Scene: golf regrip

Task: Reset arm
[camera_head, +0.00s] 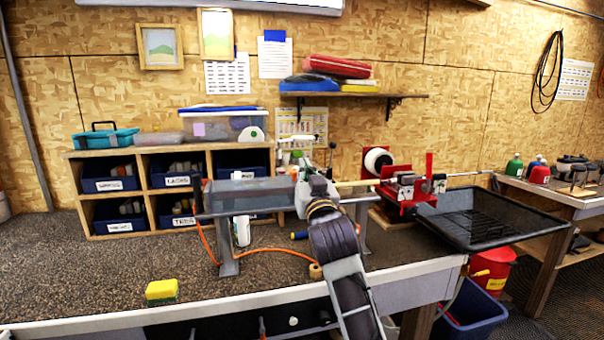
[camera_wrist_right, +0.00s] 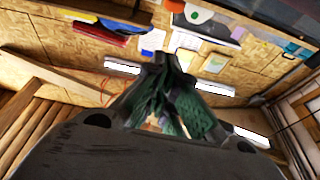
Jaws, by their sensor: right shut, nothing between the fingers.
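My right arm reaches up from the bottom of the head view, and its gripper (camera_head: 319,170) is in front of the bench stand (camera_head: 229,262). In the right wrist view the fingers (camera_wrist_right: 165,60) meet at their tips, with nothing between them. They point up toward the wall. A golf club shaft (camera_head: 466,175) lies level in the red vise (camera_head: 405,190), right of the gripper. A pale yellow length (camera_head: 356,183) runs between the vise and the gripper; whether the gripper touches it cannot be told. My left gripper is not in view.
A black tray (camera_head: 480,220) sits under the shaft at the bench's right end. A wooden shelf (camera_head: 148,190) with blue bins stands at the back left. A yellow sponge (camera_head: 161,290) lies near the front edge. An orange hose (camera_head: 270,251) lies by the stand. The left bench top is mostly clear.

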